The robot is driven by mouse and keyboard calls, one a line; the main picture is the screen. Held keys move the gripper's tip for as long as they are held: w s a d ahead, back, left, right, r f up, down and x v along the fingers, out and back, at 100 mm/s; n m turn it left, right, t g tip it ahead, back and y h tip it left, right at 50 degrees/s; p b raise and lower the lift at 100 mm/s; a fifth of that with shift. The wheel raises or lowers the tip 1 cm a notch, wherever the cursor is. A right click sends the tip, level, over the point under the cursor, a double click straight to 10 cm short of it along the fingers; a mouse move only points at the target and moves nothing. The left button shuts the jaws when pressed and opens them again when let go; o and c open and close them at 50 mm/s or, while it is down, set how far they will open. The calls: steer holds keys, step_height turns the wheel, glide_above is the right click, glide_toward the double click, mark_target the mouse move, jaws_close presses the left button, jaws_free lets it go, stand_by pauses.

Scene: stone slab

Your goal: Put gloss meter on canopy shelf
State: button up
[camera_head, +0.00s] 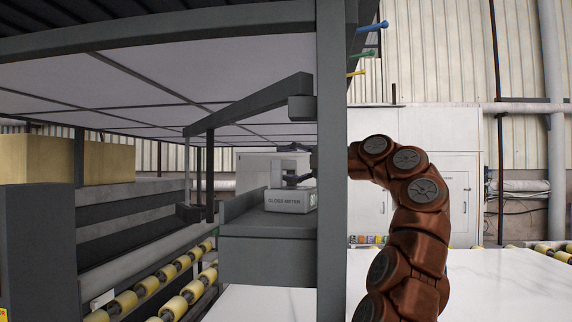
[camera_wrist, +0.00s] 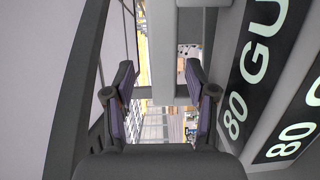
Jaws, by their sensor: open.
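The gloss meter (camera_head: 285,201), a light grey box with its name on the front, sits upright on a dark grey shelf (camera_head: 258,221) under the canopy (camera_head: 225,75) in the head view. My gripper (camera_head: 297,180) is just above the meter's top, partly hidden by a post. In the wrist view my gripper (camera_wrist: 162,100) is open, its fingers apart on either side of a grey bar (camera_wrist: 160,93). Whether the fingers touch the bar is unclear. Dark panels lettered "80 GU" (camera_wrist: 262,62) are close on the right, apparently on the meter.
A thick grey post (camera_head: 331,225) stands between my arm and the shelf. A hanging grey frame (camera_head: 250,103) is above the shelf's left side. Yellow rollers (camera_head: 155,285) run at lower left. A white slab (camera_head: 490,285) lies at right. A cardboard box (camera_head: 108,160) is at left.

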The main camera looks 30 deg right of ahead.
steer(key=v, duration=1.1)
steer(key=shift+s, duration=0.2)
steer(key=shift+d, duration=0.15)
